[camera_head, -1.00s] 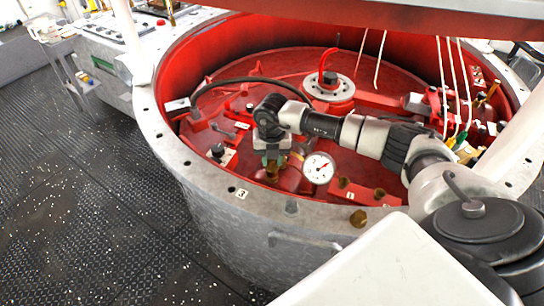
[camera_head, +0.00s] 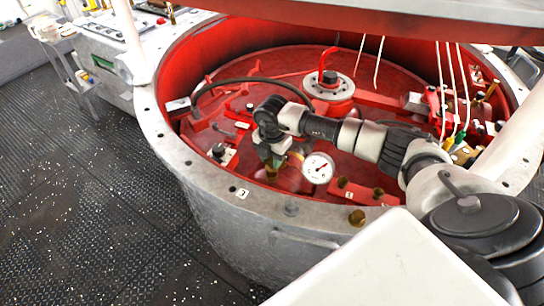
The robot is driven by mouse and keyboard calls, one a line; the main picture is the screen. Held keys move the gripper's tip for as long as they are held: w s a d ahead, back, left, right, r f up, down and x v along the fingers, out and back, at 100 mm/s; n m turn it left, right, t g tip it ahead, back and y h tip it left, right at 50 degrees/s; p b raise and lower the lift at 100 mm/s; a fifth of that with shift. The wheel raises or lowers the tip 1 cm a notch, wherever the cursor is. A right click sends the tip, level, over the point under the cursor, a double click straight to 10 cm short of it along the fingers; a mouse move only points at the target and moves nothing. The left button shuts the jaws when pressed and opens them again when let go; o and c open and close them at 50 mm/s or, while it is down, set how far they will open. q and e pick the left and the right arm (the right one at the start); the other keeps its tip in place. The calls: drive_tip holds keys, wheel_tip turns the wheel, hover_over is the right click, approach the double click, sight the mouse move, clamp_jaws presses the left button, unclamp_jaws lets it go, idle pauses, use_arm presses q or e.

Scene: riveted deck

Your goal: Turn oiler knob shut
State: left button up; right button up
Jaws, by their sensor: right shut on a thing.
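My right arm reaches in from the right over the round red well. Its gripper (camera_head: 271,160) points down near the front wall and is shut on the oiler knob, which the fingers mostly hide. A brass fitting (camera_head: 271,173) shows just under the fingertips; I cannot tell whether it is part of the oiler. How far the knob is turned cannot be seen. My left gripper is not in view.
A white dial gauge (camera_head: 318,168) stands close to the right of the gripper. Brass plugs (camera_head: 379,193) sit along the front. A black hose (camera_head: 235,82) arches behind. The grey flanged rim (camera_head: 190,172) surrounds the well, and a red lid (camera_head: 400,20) hangs above.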

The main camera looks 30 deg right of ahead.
drive_tip(key=shift+r, duration=0.1)
idle(0.3)
drive_tip(key=o, duration=0.9)
wheel_tip(320, 180, up, 11)
drive_tip(key=shift+f+b, duration=0.15)
drive_tip(key=shift+b, duration=0.65)
drive_tip(key=shift+a, duration=0.1)
